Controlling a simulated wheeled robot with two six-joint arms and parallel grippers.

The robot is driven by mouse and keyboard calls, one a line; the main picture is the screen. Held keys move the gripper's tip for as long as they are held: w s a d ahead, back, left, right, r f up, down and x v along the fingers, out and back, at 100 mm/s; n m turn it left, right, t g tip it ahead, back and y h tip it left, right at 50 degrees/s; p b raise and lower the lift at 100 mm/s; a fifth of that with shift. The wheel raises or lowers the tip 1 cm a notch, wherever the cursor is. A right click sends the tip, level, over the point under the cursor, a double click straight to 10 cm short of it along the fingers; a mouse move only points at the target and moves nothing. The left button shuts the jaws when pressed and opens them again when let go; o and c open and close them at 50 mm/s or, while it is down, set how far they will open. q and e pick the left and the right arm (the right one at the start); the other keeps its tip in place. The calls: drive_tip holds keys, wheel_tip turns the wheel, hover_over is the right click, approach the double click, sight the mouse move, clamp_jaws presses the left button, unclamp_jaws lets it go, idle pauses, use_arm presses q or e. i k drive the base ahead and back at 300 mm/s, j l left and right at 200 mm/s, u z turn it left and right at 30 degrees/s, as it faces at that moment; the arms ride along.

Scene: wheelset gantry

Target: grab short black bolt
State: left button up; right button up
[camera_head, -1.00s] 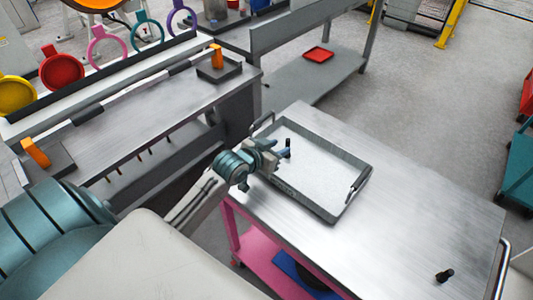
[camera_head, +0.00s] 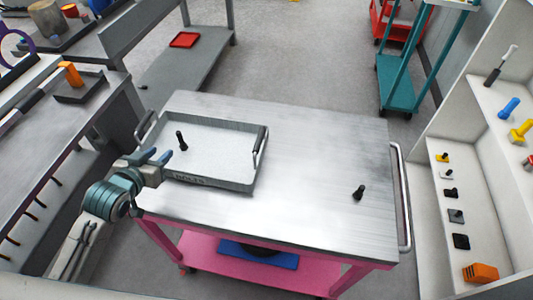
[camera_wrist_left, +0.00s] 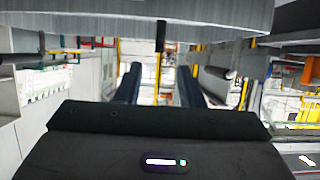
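One black bolt (camera_head: 182,141) stands upright inside the grey tray (camera_head: 215,183). A second black bolt (camera_head: 358,192) stands on the steel cart top near its right side and looks shorter. My left gripper (camera_head: 160,157) is at the tray's front left corner, with its fingers apart and empty, pointing toward the bolt in the tray but not touching it. In the left wrist view the two open fingers (camera_wrist_left: 158,84) show, and a black bolt (camera_wrist_left: 160,36) appears upside down beyond them. My right gripper is out of view.
The steel cart top (camera_head: 300,150) is mostly clear right of the tray. A metal handle (camera_head: 399,195) runs along the cart's right end. A white shelf unit (camera_head: 437,220) with several small parts stands at right. A steel workbench (camera_head: 50,140) is at left.

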sight(358, 194)
drive_tip(key=k+l+z, duration=0.6)
drive_tip(key=l+z, duration=0.2)
